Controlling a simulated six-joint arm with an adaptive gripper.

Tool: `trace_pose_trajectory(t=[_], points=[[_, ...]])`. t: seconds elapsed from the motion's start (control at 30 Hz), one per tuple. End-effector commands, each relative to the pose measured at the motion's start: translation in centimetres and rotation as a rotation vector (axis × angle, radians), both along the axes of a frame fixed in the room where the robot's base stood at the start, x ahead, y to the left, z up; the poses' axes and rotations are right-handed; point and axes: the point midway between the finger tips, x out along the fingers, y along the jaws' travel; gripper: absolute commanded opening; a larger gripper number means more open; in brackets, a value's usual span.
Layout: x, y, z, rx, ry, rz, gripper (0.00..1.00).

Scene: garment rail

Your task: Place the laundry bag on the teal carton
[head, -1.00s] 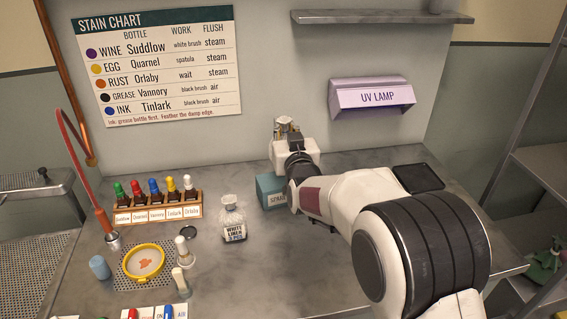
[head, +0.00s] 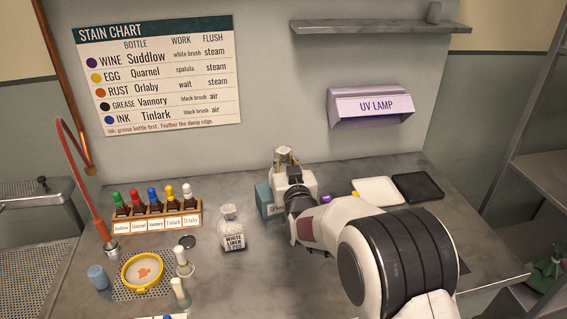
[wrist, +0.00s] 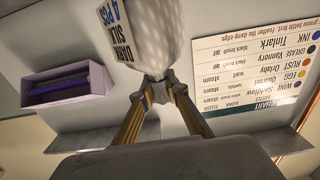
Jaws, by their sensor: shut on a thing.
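In the wrist view my gripper (wrist: 158,88) is shut on the neck of a white laundry bag (wrist: 163,40). Its label reads DARK SILK 4 PCS. In the head view my gripper (head: 286,157) is beside and partly in front of the teal carton (head: 263,198), at the back of the counter; the held bag cannot be made out there. The carton's right part is hidden by my arm. A second white bag (head: 231,218), labelled WHITE LINEN, stands on the counter left of the carton.
A rack of bottles (head: 152,222) and a yellow hoop (head: 143,271) are at the left. A white tray (head: 377,191) and a black tray (head: 418,186) lie at the right. The UV lamp (head: 371,106) and a shelf (head: 380,24) are on the wall.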

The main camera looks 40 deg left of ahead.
Motion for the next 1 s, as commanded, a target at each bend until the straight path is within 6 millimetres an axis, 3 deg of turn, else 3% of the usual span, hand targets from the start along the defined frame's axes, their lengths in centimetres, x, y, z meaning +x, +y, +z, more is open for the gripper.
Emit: trace_pose_trajectory(t=[0.2,0.7,0.73,0.8,1.0], points=[[0.0,0.0,-2.1,0.001,-0.001,0.0,0.0],[0.0,0.0,-2.6,0.001,-0.001,0.0,0.0],[0.0,0.0,-2.7,-0.001,0.001,0.0,0.2],[0.0,0.0,-2.6,0.0,0.0,0.0,0.31],[0.0,0.0,-2.6,0.0,0.0,0.0,0.31]])
